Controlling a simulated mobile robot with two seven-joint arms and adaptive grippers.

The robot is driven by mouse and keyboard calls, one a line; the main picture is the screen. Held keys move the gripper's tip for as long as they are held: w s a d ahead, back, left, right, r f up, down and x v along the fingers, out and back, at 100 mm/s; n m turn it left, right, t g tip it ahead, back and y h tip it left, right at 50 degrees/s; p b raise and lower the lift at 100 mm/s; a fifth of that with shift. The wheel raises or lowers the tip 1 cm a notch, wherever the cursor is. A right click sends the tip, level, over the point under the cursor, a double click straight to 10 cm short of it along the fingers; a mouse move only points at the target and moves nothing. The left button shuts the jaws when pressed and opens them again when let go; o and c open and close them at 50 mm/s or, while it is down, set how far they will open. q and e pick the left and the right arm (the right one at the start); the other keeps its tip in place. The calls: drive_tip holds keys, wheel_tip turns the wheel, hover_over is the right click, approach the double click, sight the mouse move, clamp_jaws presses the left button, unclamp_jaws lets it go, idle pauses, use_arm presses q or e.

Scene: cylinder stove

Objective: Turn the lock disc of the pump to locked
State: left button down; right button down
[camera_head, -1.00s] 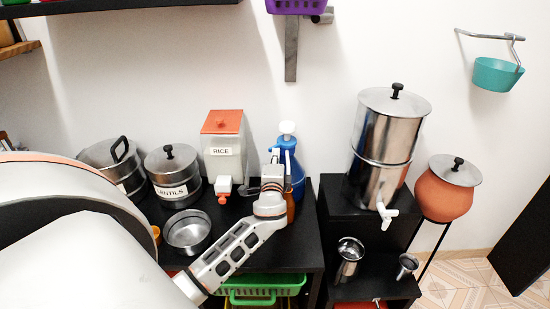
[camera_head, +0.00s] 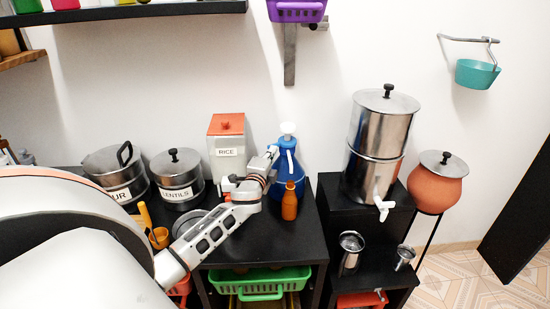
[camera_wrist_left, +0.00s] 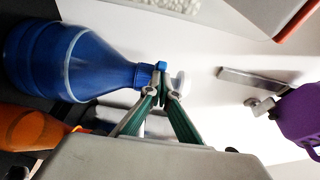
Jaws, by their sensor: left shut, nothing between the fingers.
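The pump is a blue bottle (camera_head: 291,187) with a white pump head (camera_head: 288,128), upright at the right back of the black counter. In the left wrist view the blue bottle (camera_wrist_left: 75,60) appears sideways, its neck pointing right. A small blue piece (camera_wrist_left: 161,66) shows at the neck; I cannot tell whether it is the lock disc, nor its setting. My left gripper (camera_head: 272,152) is shut and empty beside the neck, on its left. In the wrist view the left fingertips (camera_wrist_left: 160,90) overlap the neck and partly hide the white head; contact is unclear. My right gripper is not in view.
An orange-brown bottle (camera_head: 290,202) stands in front of the pump. A rice dispenser (camera_head: 227,140) and lentils pot (camera_head: 177,178) stand to the left. A steel water filter (camera_head: 378,140) is to the right. A purple basket (camera_head: 297,10) hangs above.

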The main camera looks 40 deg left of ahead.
use_arm(q)
drive_tip(key=shift+m+h, duration=0.4)
drive_tip(key=shift+h, duration=0.2)
drive_tip(key=shift+w+a, duration=0.25)
drive_tip(key=shift+a, duration=0.8)
drive_tip(key=shift+w+a, duration=0.25)
drive_tip(key=shift+a, duration=0.75)
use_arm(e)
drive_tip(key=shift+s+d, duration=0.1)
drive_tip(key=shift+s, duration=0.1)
use_arm(q)
drive_tip(key=shift+a, duration=0.1)
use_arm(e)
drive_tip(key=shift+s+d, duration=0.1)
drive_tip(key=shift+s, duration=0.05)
use_arm(q)
drive_tip(key=v, duration=1.2)
drive_tip(key=shift+f, duration=0.25)
